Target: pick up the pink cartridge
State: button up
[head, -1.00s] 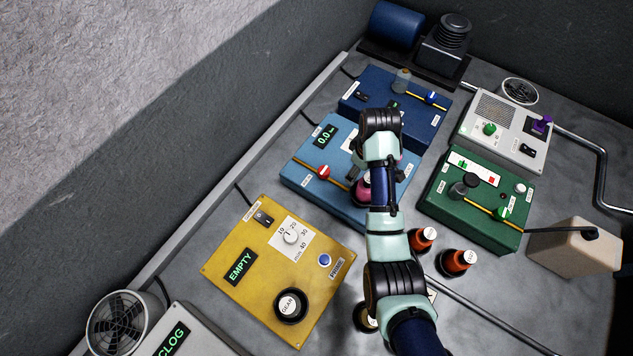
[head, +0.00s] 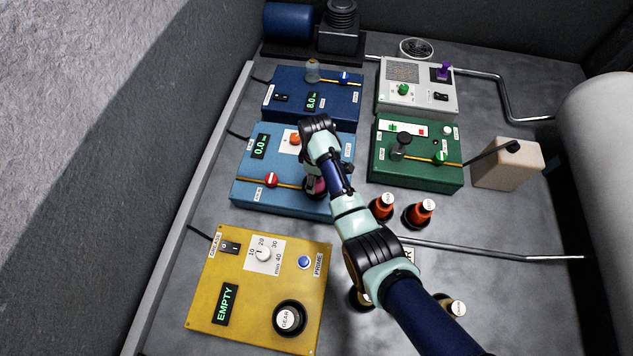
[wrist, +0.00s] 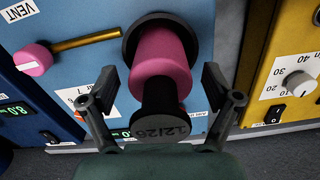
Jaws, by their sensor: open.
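The pink cartridge (wrist: 162,62) stands in a round black socket on the light blue panel (wrist: 90,66). Its black end, marked "12/26", faces the wrist camera. In the head view the cartridge (head: 313,188) shows only partly, beside my arm. My gripper (wrist: 160,78) is open, with one finger on each side of the cartridge in the wrist view. Gaps show between the fingers and the cartridge. I cannot tell how deep the fingers reach along it. In the head view my fingers are hidden behind my arm.
The yellow panel (head: 209,318) is in front, the dark blue panel (head: 290,109) behind, the green panel (head: 420,177) to the right. Two orange-and-black bottles (head: 382,207) (head: 420,213) stand close right of my arm.

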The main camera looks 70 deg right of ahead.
jog(key=shift+r, duration=0.1)
jog(key=c, duration=1.5)
jog(key=shift+c, duration=0.2)
jog(key=shift+r, duration=0.1)
notch_tip(320, 180, up, 20)
jog(key=p, duration=0.9)
jog(key=shift+p, duration=0.35)
